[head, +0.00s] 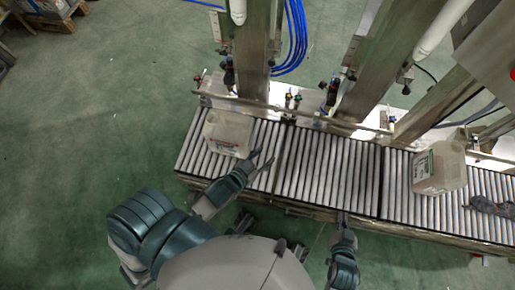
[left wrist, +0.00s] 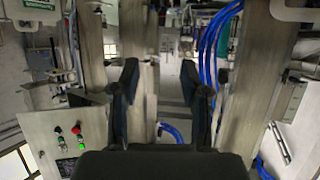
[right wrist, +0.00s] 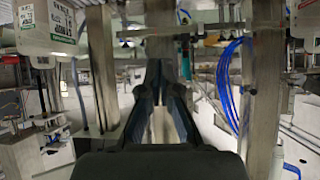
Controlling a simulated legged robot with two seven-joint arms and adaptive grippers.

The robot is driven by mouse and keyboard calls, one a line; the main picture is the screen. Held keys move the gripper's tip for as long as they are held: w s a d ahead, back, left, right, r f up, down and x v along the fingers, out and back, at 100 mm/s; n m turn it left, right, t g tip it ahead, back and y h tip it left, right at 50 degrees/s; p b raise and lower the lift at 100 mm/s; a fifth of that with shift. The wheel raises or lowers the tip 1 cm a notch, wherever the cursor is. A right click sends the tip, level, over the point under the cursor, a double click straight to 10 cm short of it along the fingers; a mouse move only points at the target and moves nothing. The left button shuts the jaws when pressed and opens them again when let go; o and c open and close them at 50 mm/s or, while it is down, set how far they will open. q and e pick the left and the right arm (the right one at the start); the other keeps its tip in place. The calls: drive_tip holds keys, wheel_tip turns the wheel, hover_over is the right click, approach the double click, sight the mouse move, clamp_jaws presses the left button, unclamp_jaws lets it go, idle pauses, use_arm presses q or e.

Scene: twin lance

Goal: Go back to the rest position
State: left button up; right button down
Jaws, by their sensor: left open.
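My left gripper (head: 262,162) is open and empty above the roller conveyor, just right of a translucent jug. Its two fingers stand apart in the left wrist view (left wrist: 158,75), with nothing between them. My right gripper (head: 343,217) is at the conveyor's front edge, away from the jugs. In the right wrist view its fingertips (right wrist: 162,70) come together, with no object visible between them.
The left jug (head: 228,133) and right jug (head: 438,168) stand on the roller conveyor (head: 330,170). A dark item (head: 490,206) lies at the right end. Steel posts (head: 253,50) rise behind. Green floor (head: 80,120) is open at left.

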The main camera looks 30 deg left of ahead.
use_arm(q)
drive_tip(key=s+f+g, duration=0.1)
drive_tip(key=s, duration=0.1)
drive_tip(key=s+f+g, duration=0.1)
drive_tip(key=s+f, duration=0.1)
drive_tip(key=shift+d+f, duration=0.15)
drive_tip(key=shift+f, duration=0.15)
use_arm(e)
drive_tip(key=shift+d, duration=0.1)
use_arm(q)
drive_tip(key=s+a+f+g+y+p, duration=0.1)
drive_tip(key=s+f+g+p, duration=0.3)
drive_tip(key=f, duration=0.8)
drive_tip(key=s+a+f+g+y+p, duration=0.1)
drive_tip(key=s+a+f+g+p, duration=0.3)
drive_tip(key=s+f+p, duration=0.4)
drive_tip(key=s+f+g, duration=0.1)
drive_tip(key=s+f, duration=0.2)
drive_tip(key=s, duration=0.2)
drive_tip(key=shift+f+g, duration=0.3)
drive_tip(key=shift+f, duration=0.1)
use_arm(e)
drive_tip(key=s+d+f+g+h, duration=0.1)
drive_tip(key=s+f+g, duration=0.3)
drive_tip(key=s+f, duration=0.4)
drive_tip(key=s+d+f+g+h, duration=0.1)
drive_tip(key=s+d+f+g, duration=0.3)
drive_tip(key=s+f, duration=0.5)
wheel_tip(320, 180, down, 7)
drive_tip(key=shift+g, duration=0.7)
